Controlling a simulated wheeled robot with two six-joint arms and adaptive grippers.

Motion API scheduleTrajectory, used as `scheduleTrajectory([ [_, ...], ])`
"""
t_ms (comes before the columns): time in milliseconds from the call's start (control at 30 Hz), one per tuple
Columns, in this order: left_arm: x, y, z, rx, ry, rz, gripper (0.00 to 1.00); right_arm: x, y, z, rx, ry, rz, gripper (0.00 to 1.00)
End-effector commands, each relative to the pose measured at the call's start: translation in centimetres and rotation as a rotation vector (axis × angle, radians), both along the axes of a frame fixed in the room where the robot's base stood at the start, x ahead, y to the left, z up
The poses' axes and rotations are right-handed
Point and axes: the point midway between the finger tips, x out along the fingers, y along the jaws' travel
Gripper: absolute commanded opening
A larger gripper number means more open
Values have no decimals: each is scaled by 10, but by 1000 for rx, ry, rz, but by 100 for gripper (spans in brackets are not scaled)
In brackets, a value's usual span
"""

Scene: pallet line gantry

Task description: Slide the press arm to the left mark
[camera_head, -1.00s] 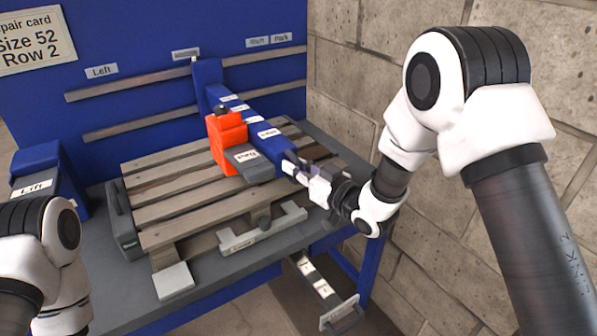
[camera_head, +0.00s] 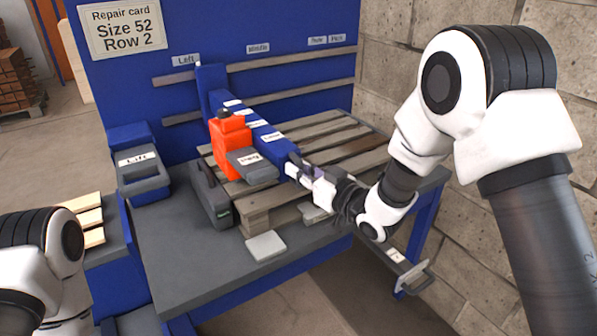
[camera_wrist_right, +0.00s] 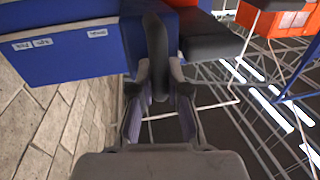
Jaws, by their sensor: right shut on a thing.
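The press arm (camera_head: 262,137) is a long blue beam with a red-orange press head (camera_head: 229,140) on its side, reaching out over a wooden pallet. Its back end meets the rails on the blue panel just right of the "Left" label (camera_head: 185,60) and well left of the "Middle" label (camera_head: 258,48). My right gripper (camera_head: 299,172) is at the beam's near end. In the right wrist view my right gripper (camera_wrist_right: 158,88) is shut on the dark handle (camera_wrist_right: 155,55) of the press arm. My left gripper is out of view; only part of that arm shows.
The slatted pallet (camera_head: 345,152) lies on the grey bench (camera_head: 180,255). A blue box marked "Lift" (camera_head: 138,160) and a dark grey block (camera_head: 210,195) stand at the left. A brick wall (camera_head: 480,225) bounds the right side. A repair card hangs on the panel.

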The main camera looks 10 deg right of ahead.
Motion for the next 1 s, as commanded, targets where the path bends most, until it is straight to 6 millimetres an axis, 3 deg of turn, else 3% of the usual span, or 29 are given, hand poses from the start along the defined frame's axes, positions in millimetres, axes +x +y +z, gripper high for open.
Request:
scheduleTrajectory([
  [33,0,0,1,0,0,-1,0,2,1,9,5,-22,4,0],
  [333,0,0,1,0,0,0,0,2,1,9,4,-22,5,0],
  [367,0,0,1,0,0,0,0,2,1,9,4,-22,5,22],
  [400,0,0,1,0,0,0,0,2,1,9,4,-22,5,36],
  [433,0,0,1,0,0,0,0,2,1,9,4,-22,4,41],
  [1000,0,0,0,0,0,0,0,-8,-5,3,2,-6,2,41],
])
